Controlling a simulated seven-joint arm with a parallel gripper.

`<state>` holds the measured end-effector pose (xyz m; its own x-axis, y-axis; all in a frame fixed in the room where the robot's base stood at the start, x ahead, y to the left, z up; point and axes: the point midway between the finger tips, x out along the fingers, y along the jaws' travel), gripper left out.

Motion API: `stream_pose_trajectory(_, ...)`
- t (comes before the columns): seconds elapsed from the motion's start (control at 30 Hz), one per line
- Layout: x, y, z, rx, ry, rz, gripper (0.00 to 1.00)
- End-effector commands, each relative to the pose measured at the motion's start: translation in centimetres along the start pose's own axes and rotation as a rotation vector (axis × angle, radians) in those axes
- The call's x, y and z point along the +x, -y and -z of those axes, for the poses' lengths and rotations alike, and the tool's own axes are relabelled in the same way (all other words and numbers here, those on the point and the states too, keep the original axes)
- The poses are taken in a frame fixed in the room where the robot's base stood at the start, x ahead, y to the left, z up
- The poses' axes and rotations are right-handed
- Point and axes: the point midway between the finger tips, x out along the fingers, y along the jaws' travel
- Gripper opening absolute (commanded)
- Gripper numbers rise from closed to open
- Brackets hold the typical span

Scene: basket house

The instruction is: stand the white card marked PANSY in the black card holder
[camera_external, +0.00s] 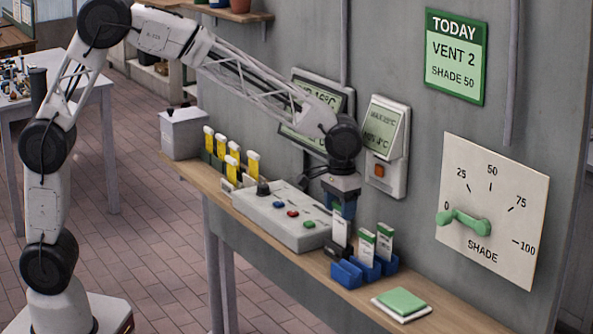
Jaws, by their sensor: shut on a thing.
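My gripper (342,208) points down over the shelf, its blue fingertips shut on the top of an upright white card (340,229). The card's lettering is too small to read. A small black block (335,251), which looks like the black card holder, sits at the card's lower edge, behind the blue holders. I cannot tell whether the card is in it or just above it.
Blue holders (346,274) stand close by in front, with two green-topped white cards (366,248) in them. A green pad (401,301) lies to the right.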

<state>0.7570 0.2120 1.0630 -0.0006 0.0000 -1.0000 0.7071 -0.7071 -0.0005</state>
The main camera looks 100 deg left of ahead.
Motion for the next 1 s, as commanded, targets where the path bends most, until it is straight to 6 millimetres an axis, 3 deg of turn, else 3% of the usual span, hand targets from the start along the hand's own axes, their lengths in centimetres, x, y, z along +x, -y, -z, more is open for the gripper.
stream_pose_trajectory(1.0, 0.67, 0.01, -0.03, 0.0, 0.0, 0.0, 0.33)
